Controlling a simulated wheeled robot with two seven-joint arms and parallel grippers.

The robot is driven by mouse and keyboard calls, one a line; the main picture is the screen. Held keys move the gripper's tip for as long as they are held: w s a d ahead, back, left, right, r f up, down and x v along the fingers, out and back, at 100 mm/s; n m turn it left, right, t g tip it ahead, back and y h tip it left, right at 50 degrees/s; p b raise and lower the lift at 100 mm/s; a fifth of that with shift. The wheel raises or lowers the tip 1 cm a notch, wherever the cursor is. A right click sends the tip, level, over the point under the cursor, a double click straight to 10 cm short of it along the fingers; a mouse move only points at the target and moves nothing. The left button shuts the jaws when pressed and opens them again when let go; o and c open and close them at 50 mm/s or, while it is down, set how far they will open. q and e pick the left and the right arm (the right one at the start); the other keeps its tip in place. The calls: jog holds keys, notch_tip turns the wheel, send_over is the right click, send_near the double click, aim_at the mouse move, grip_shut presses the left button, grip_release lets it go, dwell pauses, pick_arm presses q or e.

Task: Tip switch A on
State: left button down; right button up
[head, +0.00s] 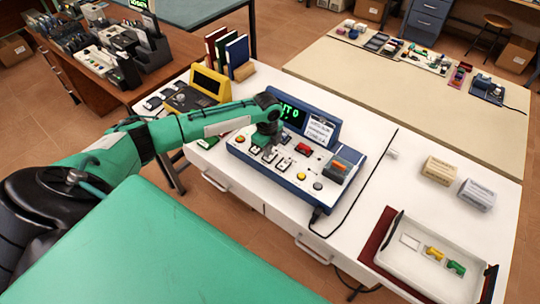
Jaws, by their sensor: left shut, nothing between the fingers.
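My left gripper (262,142) is shut and empty, pointing down just over the left switches. I cannot tell whether it touches one. My right gripper is out of view.
A yellow-framed device (209,83) and upright books (237,52) stand behind my left arm. A black cable (362,185) runs right of the panel. Two small boxes (440,170) and a white tray (410,268) are at the right. Bare white table lies between.

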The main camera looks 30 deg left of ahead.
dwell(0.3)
pick_arm(q)
jog(key=shift+f+b, duration=0.4)
jog(key=shift+f, duration=0.5)
dwell(0.4)
jog(key=shift+r, duration=0.15)
notch_tip(320, 180, up, 2)
jog(key=p, duration=0.3)
jog(key=shift+r, duration=0.25)
notch_tip(320, 180, up, 4)
jog(key=p, duration=0.4)
jog(key=shift+r, duration=0.15)
